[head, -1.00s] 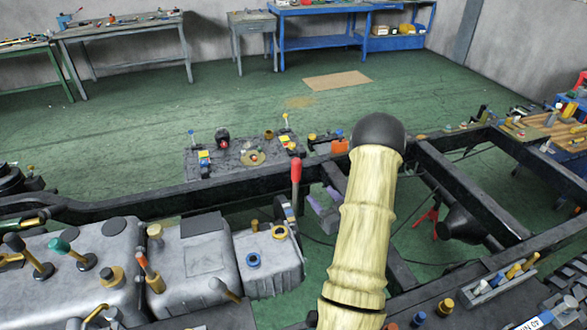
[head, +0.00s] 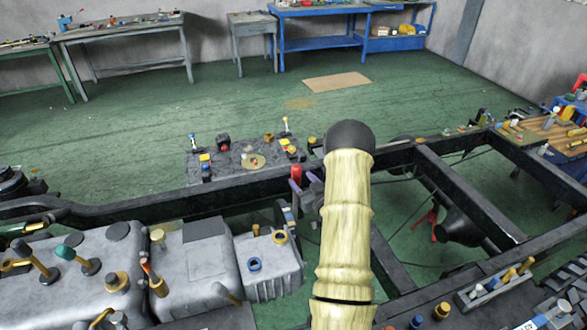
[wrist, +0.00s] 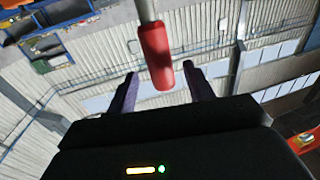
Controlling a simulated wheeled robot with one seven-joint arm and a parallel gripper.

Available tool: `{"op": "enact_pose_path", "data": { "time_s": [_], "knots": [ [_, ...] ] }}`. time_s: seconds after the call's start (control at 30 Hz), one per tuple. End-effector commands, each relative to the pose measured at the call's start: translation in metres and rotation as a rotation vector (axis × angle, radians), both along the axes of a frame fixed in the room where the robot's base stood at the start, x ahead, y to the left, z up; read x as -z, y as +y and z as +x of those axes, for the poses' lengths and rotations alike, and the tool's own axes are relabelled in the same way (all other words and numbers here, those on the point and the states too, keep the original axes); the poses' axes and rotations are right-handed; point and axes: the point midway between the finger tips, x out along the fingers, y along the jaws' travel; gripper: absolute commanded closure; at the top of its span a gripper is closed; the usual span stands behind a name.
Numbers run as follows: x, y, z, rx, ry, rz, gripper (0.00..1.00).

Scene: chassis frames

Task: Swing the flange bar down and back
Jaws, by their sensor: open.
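The flange bar shows as a lever with a red grip (head: 295,172), standing up near the frame rail just left of my arm in the head view. In the wrist view the red grip (wrist: 157,58) hangs from a grey rod, between the two purple fingers. My gripper (wrist: 160,72) is open, with a finger on each side of the grip and gaps visible. The lower part of the lever is largely hidden there.
A dark chassis rail (head: 150,203) runs behind the lever. A grey gearbox housing (head: 205,255) with several knobs and levers lies to the left. A plate with coloured fittings (head: 240,158) sits beyond the rail. The green floor (head: 130,125) behind is mostly clear.

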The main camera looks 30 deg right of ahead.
Motion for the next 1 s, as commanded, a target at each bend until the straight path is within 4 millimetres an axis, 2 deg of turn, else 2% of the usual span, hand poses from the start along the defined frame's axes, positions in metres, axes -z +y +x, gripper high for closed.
{"op": "enact_pose_path", "data": {
  "time_s": [0.1,0.3,0.43,0.7,0.73,0.9,1.0],
  "knots": [
    [-0.002,0.000,0.022,-0.003,-0.002,-0.002,0.48],
    [-0.001,-0.002,0.051,-0.002,-0.001,-0.001,0.48],
    [-0.001,-0.003,0.060,-0.001,0.000,0.000,0.48],
    [0.000,-0.003,0.061,-0.001,0.000,0.000,0.48],
    [0.000,-0.003,0.061,-0.001,0.000,0.000,0.50],
    [0.000,-0.003,0.061,-0.001,0.000,0.000,0.83],
    [0.000,-0.003,0.061,-0.001,0.000,0.000,1.00]
  ]
}}
